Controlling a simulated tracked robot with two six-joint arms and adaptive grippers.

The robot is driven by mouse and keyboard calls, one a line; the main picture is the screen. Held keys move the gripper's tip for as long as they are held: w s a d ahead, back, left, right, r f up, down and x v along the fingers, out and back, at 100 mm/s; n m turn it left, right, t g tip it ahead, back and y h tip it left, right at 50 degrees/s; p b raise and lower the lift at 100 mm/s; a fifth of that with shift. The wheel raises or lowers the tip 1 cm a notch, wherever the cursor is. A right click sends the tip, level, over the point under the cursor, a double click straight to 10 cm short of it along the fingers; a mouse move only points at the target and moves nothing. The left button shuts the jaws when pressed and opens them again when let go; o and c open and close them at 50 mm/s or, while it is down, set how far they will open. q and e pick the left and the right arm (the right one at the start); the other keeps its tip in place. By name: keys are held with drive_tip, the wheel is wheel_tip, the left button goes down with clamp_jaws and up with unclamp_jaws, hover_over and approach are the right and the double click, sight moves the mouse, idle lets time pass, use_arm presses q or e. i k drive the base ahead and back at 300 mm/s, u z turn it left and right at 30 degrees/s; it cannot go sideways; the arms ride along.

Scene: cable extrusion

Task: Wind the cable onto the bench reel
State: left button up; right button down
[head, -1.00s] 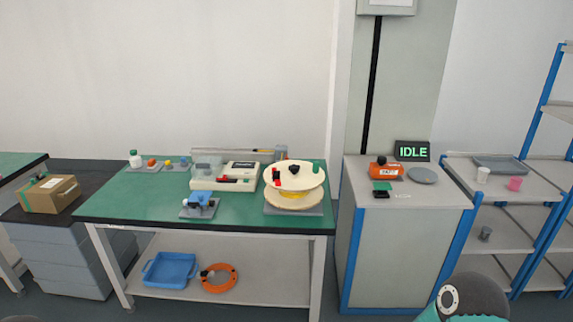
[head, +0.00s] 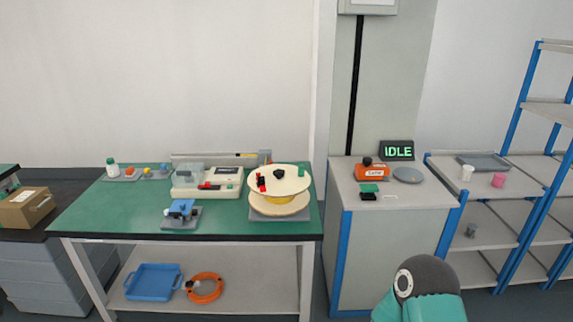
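In the head view the bench reel (head: 283,185) stands at the right end of the green-topped bench. It has a cream upper disc with small red, black and green parts on it, a yellow core and a lower disc. A coiled orange cable (head: 204,288) lies on the shelf under the bench, with a pale end piece at its left. Neither gripper shows; a rounded dark and teal link of my own arm (head: 420,290) is at the bottom right.
On the bench are a cream machine (head: 208,183), a blue clamp-like device (head: 181,214) and several small items. A blue tray (head: 153,282) is beside the coil. A grey cabinet (head: 392,235) holds an orange device (head: 371,171) and an IDLE display (head: 397,151). The front left bench top is clear.

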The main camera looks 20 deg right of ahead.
sight(288, 196)
drive_tip(key=i, duration=0.85)
drive_tip(key=z, duration=0.05)
